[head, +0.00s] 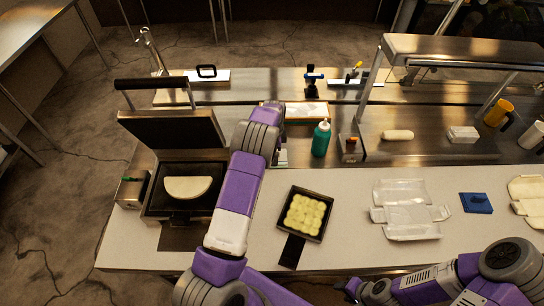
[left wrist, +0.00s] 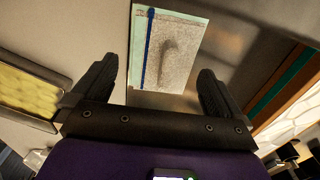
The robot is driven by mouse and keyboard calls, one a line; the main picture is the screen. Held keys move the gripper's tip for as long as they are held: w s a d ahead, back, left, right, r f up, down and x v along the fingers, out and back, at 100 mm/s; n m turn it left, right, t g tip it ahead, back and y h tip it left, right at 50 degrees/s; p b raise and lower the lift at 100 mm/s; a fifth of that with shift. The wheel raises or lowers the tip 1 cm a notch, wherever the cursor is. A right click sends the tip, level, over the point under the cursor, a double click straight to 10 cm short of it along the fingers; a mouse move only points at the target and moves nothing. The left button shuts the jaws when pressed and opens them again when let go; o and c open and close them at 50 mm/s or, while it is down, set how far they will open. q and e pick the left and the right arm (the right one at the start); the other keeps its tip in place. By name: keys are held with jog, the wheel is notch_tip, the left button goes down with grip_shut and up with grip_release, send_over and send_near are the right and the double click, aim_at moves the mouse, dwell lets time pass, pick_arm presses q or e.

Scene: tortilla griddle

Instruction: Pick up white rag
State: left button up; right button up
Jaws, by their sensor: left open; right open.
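A white rag (left wrist: 178,50) with a blue stripe along its left side lies flat on a metal surface in the left wrist view. A dark curved patch shows on its middle. In the head view only a small part of a pale cloth (head: 282,158) shows beside my left arm, which hides the rest. My left gripper (left wrist: 156,88) is open and empty, its two fingers on either side of the rag's near end in the picture; contact cannot be told. In the head view my arm hides it. My right gripper (head: 353,289) is open and empty at the bottom edge.
A black pan of dough balls (head: 318,240) lies right of my left arm. A teal bottle (head: 321,140) stands behind it. An open griddle (head: 155,200) with a tortilla (head: 188,188) is at left. A clear container (head: 408,228) lies right; white counter between is free.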

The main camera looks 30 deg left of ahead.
pick_arm(q)
jog(key=f, duration=0.3)
jog(key=shift+w+a+f, duration=0.1)
jog(key=shift+a, duration=0.1)
jog(key=shift+c, duration=0.5)
